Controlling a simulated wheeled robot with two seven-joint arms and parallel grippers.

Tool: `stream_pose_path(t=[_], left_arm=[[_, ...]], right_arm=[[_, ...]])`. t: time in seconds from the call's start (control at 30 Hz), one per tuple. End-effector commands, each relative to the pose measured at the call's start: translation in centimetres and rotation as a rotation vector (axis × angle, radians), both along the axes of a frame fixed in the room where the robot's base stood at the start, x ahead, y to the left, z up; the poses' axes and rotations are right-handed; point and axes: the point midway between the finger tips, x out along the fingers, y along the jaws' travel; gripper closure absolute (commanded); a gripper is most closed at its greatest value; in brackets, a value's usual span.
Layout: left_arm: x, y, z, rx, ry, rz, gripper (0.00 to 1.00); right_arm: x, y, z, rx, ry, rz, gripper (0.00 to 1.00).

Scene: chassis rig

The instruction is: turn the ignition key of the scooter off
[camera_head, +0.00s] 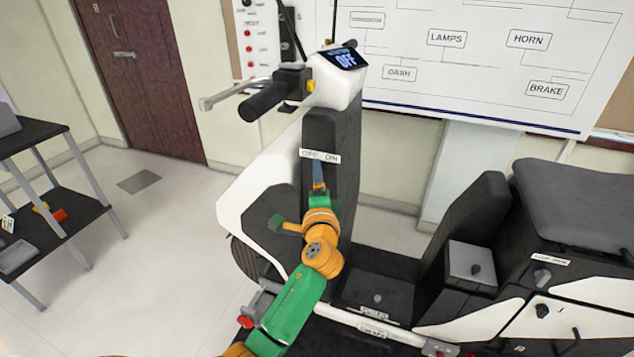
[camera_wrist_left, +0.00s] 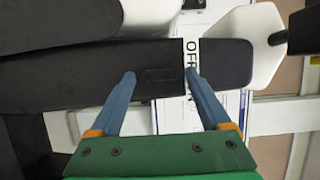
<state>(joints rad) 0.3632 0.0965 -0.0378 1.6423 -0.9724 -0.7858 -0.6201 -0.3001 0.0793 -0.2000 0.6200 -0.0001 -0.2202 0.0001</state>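The scooter (camera_head: 262,185) stands in the middle of the head view, and its dash display (camera_head: 345,58) reads OFF. A white OFF/ON label (camera_head: 320,156) is on its dark upright front panel (camera_head: 330,130). My left gripper (camera_head: 318,176) is at this panel, just below the label. In the left wrist view my left gripper (camera_wrist_left: 159,75) is open, its blue fingers apart with nothing between them. The dark panel (camera_wrist_left: 90,75) lies behind the fingertips, and the label (camera_wrist_left: 191,65) is by the right fingertip. I cannot make out the ignition key in either view. My right gripper is out of view.
The handlebar grip (camera_head: 265,100) and brake lever stick out left above my arm. The seat (camera_head: 580,205) and side panels are at the right. A dark shelf (camera_head: 35,135) stands at the far left. A wiring board (camera_head: 450,60) is behind.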

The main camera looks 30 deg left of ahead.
Motion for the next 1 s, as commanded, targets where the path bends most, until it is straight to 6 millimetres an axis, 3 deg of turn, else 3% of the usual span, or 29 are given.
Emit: stream_pose_path(t=[0.27,0.63,1.0], left_arm=[[-0.3,-0.2,-0.1,0.001,0.001,0.0,0.2],[-5.4,-4.0,-0.2,-0.001,0.001,-0.001,0.2],[-5.7,-4.2,0.0,0.0,0.001,0.0,0.2]], right_arm=[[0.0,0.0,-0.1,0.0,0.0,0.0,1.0],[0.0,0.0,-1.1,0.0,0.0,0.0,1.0],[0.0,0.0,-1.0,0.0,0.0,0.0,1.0]])
